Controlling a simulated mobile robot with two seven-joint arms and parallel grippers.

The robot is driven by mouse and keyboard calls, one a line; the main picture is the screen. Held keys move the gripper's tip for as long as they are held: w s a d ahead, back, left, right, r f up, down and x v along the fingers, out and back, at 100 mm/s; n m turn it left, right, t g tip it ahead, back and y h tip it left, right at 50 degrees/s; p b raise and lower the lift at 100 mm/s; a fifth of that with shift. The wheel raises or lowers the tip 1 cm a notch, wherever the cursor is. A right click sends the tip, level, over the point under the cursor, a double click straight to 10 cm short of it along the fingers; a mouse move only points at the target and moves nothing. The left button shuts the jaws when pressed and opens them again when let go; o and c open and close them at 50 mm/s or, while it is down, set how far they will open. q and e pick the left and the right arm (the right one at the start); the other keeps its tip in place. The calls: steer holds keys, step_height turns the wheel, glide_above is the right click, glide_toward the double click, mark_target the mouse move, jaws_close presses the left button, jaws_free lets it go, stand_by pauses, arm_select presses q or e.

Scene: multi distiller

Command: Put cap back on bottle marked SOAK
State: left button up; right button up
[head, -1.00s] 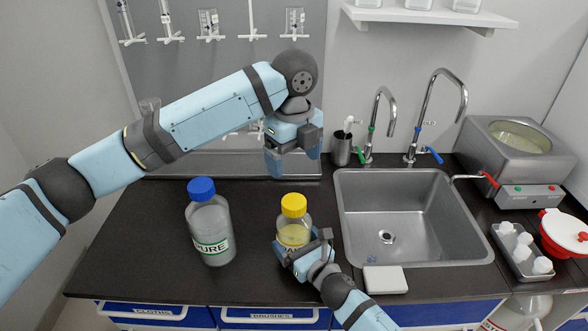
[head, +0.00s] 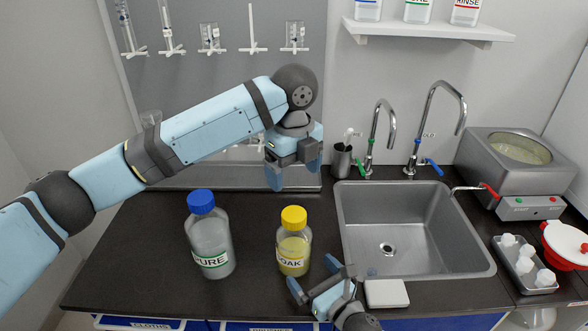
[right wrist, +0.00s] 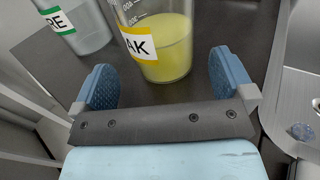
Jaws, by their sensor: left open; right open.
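The bottle marked SOAK (head: 294,250) stands upright on the dark counter, holding yellow liquid. A yellow cap (head: 294,217) sits on its neck. My right gripper (head: 322,281) is open and empty, just in front and to the right of the bottle. In the right wrist view the SOAK bottle (right wrist: 165,50) stands beyond the open fingers (right wrist: 162,80), apart from them, and its top is out of frame. My left gripper (head: 295,175) is open and empty, held above the counter behind the SOAK bottle.
A bottle marked PURE (head: 211,245) with a blue cap stands left of the SOAK bottle. A steel sink (head: 485,262) lies to the right, with a white block (head: 386,293) at its front. A tray (head: 541,287) holds white pieces. The counter's left part is clear.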

steer(key=v, duration=0.7)
